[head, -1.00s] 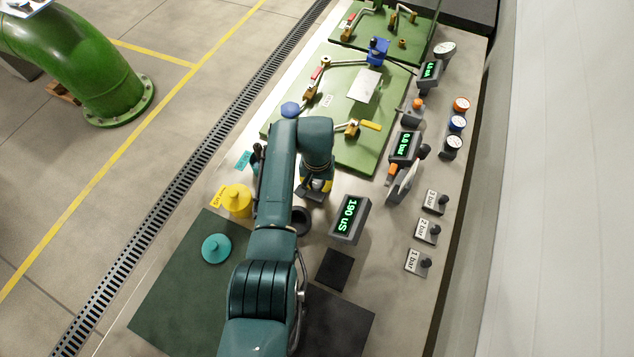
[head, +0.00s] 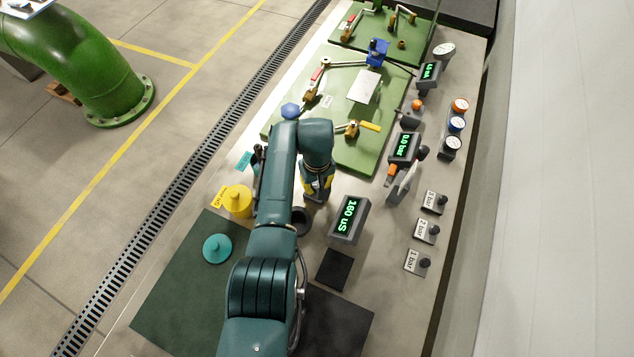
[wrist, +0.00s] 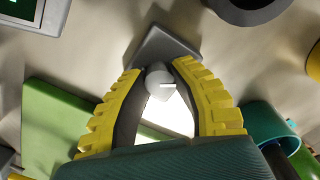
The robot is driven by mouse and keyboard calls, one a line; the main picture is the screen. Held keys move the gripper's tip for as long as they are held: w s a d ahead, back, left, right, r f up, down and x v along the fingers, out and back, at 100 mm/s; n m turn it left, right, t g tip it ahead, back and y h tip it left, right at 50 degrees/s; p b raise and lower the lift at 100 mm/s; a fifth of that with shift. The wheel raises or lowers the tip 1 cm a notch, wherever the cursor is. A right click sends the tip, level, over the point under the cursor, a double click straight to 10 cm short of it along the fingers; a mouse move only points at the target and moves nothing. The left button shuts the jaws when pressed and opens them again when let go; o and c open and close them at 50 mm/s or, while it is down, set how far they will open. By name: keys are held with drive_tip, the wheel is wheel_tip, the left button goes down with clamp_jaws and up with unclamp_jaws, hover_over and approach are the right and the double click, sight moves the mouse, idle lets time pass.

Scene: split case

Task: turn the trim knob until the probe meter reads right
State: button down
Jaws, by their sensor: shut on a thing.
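The probe meter (head: 349,218) is a grey box with green digits, and it reads 160 uS in the head view. A display at the top left corner of the wrist view (wrist: 28,14) is cut off. The trim knob (wrist: 158,78) is a small grey knob with a white mark, on a dark square base (wrist: 165,45). My gripper (wrist: 160,69) has its yellow-backed fingers shut on the knob, one on each side. In the head view my gripper (head: 317,192) is right of the yellow pot, and it hides the knob.
A yellow pot (head: 238,201) and a teal lid-like disc (head: 216,249) are left of my arm. A dark ring-shaped cup (head: 301,220) is close by the gripper. Green valve panels (head: 375,150) lie beyond. Gauges and bar-labelled knobs (head: 426,231) line the right side.

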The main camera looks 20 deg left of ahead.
sight(317, 185)
drive_tip(key=shift+n, duration=1.2)
drive_tip(key=shift+f+n, duration=0.1)
drive_tip(key=shift+n, duration=0.2)
drive_tip(key=c, duration=0.8)
unclamp_jaws()
drive_tip(key=shift+d, duration=0.1)
wheel_tip(317, 185, up, 12)
drive_tip(key=shift+r, duration=0.1)
